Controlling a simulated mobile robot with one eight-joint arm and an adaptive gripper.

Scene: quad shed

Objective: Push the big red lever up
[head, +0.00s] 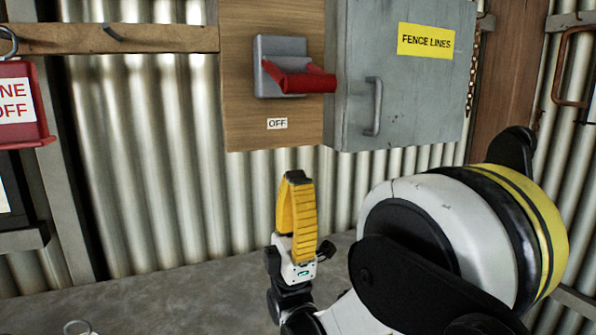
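The big red lever (308,82) sticks out from a grey switch housing (281,47) on a wooden board. Its wide red handle sits at the lower part of the housing, above a small "OFF" label (277,124). My gripper (296,177) is below the lever and the board, pointing up, with yellow fingers. The fingertips come together at the top, and nothing shows between them. The gripper is apart from the lever.
A grey metal cabinet (394,105) marked "FENCE LINES" stands out just right of the lever, with a vertical handle (374,106). A red sign box (22,104) hangs at far left. Corrugated wall (150,160) lies behind. A metal ring (78,327) lies at lower left.

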